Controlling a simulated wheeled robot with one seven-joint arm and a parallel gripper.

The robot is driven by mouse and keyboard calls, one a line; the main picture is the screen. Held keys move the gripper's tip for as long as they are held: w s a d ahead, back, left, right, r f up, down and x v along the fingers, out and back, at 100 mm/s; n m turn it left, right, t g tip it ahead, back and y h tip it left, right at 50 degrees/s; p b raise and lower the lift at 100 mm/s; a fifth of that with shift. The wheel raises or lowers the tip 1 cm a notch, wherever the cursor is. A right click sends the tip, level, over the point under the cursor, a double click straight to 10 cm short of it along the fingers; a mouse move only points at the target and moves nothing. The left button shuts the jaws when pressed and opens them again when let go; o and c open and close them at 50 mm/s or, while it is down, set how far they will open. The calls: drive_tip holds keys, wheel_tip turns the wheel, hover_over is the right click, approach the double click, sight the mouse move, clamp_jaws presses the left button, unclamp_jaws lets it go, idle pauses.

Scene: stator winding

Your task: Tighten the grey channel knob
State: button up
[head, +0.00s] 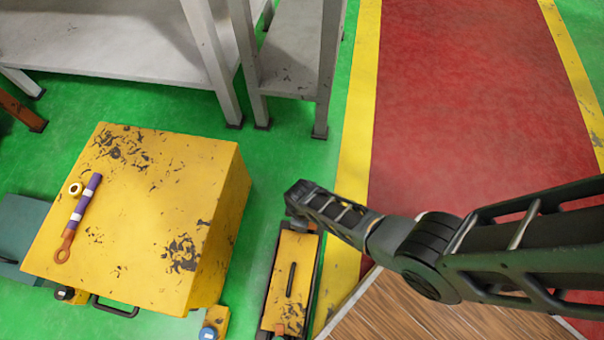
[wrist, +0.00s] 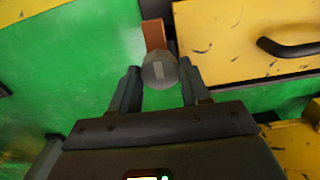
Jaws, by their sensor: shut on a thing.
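The grey knob (wrist: 159,71) is a short round cylinder with a pale rectangular mark on its face. It sits in front of an orange-brown bar (wrist: 153,33) beside a yellow drawer front. My gripper (wrist: 158,80) has one finger on each side of the knob and is shut on it, near the fingertips. In the head view the end of my arm (head: 303,196) is over the far end of a narrow yellow unit (head: 283,295). The grey knob and the fingers are hidden there.
A large yellow cabinet (head: 217,215) stands to the left, with a purple-and-white handled tool (head: 83,203) and a small roll (head: 75,189) on top. A blue knob (head: 207,333) shows near its front. Grey metal benches (head: 130,45) stand behind. A black drawer handle (wrist: 287,48) juts out beside my gripper.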

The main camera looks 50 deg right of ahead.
drive_tip(key=m, duration=0.4)
drive_tip(key=shift+m, duration=0.4)
drive_tip(key=m, duration=0.3)
drive_tip(key=shift+m, duration=0.3)
drive_tip(key=m, duration=0.4)
drive_tip(key=shift+p, duration=0.35)
drive_tip(key=shift+w+m, duration=0.1)
drive_tip(key=shift+m, duration=2)
drive_tip(key=o, duration=1)
drive_tip(key=shift+o, duration=0.2)
drive_tip(key=shift+r, duration=0.1)
